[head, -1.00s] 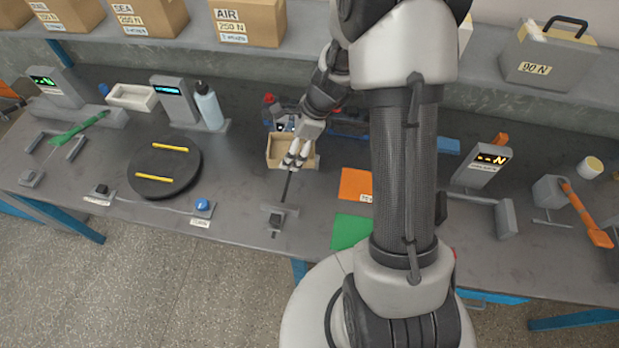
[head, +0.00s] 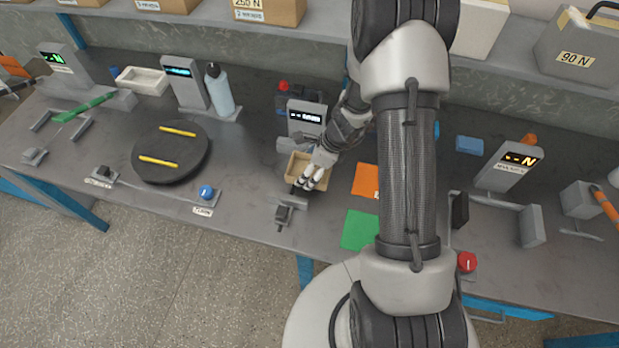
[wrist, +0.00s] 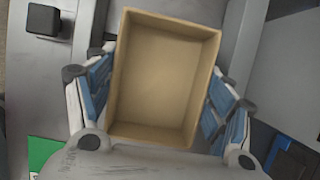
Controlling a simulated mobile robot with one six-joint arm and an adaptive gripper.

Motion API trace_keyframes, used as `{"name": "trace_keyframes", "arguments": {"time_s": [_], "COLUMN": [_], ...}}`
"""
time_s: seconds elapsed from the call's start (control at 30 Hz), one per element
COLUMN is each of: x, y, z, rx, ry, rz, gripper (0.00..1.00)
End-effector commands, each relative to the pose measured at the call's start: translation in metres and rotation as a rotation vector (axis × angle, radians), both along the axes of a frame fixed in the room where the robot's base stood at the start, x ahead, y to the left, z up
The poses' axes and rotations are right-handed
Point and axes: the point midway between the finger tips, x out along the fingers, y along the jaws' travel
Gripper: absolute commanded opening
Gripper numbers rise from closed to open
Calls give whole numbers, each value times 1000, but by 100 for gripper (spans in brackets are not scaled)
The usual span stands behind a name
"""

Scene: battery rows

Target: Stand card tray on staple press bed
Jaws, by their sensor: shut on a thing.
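The card tray (head: 296,165) is an open, tan, rectangular box. My gripper (head: 313,180) is shut on it, with fingers on two opposite sides. In the wrist view the empty tray (wrist: 165,75) faces the camera, between the blue-padded fingers of my gripper (wrist: 160,95). A grey unit with a lit display (head: 306,114), apparently the staple press, stands just behind the tray. Its bed is mostly hidden by the tray and my gripper. I cannot tell whether the tray touches it.
An orange mat (head: 366,181) and a green mat (head: 360,229) lie right of the tray. A small grey block (head: 284,214) sits in front. A blue button (head: 206,192) and a black turntable (head: 170,150) are to the left.

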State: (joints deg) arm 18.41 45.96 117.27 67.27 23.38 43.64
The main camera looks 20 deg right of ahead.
Motion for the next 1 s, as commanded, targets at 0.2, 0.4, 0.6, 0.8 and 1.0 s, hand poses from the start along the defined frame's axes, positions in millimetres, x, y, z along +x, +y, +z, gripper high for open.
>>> {"name": "trace_keyframes", "arguments": {"time_s": [0.2, 0.4, 0.6, 0.8, 1.0], "x": [-1, 0, -1, -1, -1], "y": [0, 0, 0, 0, 0], "z": [-35, -39, -42, -42, -42], "rx": [2, 0, 1, 1, 1], "ry": [4, 0, 1, 1, 1], "rz": [0, 1, 2, 2, 1], "gripper": [55, 55, 55, 85, 95]}}
